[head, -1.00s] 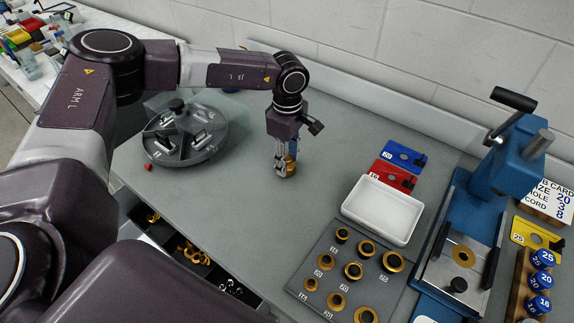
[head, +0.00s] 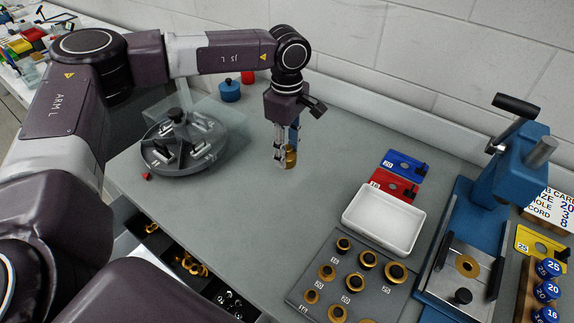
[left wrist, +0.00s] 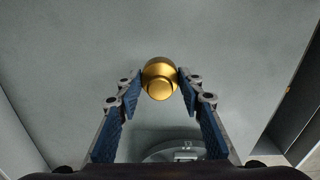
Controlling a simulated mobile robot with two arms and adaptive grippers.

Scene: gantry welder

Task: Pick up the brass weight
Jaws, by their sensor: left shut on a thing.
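The brass weight (head: 291,157) is a small golden piece held at the tips of my left gripper (head: 286,158) in the head view. In the left wrist view the brass weight (left wrist: 159,79) shows as a round knob between the two blue-padded fingertips of the left gripper (left wrist: 160,82). The fingers touch it on both sides. It appears to be above the grey bench top, though the gap is hard to judge. My right gripper is in neither view.
A round grey tray (head: 190,165) with a clear cover stands at left. A white tray (head: 384,220), blue and red cards, a board of brass rings (head: 325,295) and a blue press (head: 500,190) fill the right. The middle bench is clear.

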